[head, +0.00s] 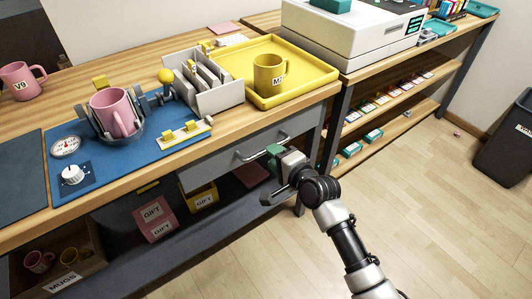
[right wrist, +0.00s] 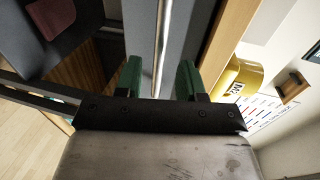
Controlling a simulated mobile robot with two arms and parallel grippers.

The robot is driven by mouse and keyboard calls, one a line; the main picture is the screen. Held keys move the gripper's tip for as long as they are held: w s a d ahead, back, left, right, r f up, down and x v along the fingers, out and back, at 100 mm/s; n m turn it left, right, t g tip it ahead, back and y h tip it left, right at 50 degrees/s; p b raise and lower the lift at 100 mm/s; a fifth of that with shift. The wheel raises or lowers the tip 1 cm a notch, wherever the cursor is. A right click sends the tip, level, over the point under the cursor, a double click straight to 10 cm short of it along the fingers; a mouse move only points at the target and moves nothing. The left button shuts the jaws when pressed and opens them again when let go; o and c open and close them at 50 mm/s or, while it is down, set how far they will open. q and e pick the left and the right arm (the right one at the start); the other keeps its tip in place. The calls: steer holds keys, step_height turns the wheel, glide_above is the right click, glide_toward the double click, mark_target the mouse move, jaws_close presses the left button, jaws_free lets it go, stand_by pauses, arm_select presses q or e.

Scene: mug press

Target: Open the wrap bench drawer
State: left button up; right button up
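The wrap bench drawer (head: 225,160) is a grey front under the wooden bench top, and it looks flush with the bench. Its metal bar handle (head: 250,155) is on the drawer's right part. My right gripper (head: 275,168) is at the handle's right end. In the right wrist view its two green fingers (right wrist: 160,80) stand apart, with the handle bar (right wrist: 162,40) running between them. Gaps show between the bar and both fingers. My left gripper is not in view.
On the bench are a pink mug (head: 113,112) in a press, a yellow tray (head: 315,75) with a yellow mug (head: 268,75), and a blue mat (head: 85,185). Gift boxes (head: 153,222) and a mug crate (head: 70,280) are below.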

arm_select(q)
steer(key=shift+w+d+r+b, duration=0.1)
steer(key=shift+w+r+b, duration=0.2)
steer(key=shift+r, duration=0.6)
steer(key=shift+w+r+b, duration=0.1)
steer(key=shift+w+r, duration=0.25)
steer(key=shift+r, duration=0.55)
arm_select(e)
steer(key=shift+x, duration=2.15)
steer(key=shift+c, duration=0.2)
jaws_close()
